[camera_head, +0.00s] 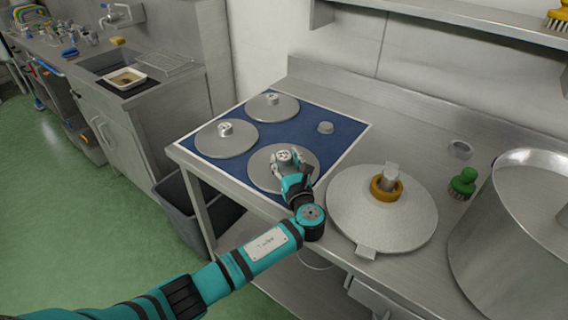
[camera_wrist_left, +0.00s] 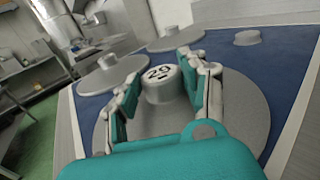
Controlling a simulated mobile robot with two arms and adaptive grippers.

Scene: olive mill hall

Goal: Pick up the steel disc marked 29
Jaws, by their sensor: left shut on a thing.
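The steel disc marked 29 (camera_head: 262,170) is a flat grey plate with a central knob, at the near edge of the blue mat (camera_head: 338,147). In the left wrist view the knob of this disc (camera_wrist_left: 157,88) shows the number 29 on its top. My left gripper (camera_head: 287,160) is shut on that knob from the near side, one finger on each side. In the left wrist view my left gripper (camera_wrist_left: 160,72) frames the knob, and the plate spreads out below. I cannot tell any gap between plate and mat. My right gripper is not in view.
A large lid (camera_head: 400,222) with an orange ring, a green brush (camera_head: 463,182) and a big pot (camera_head: 505,235) stand right.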

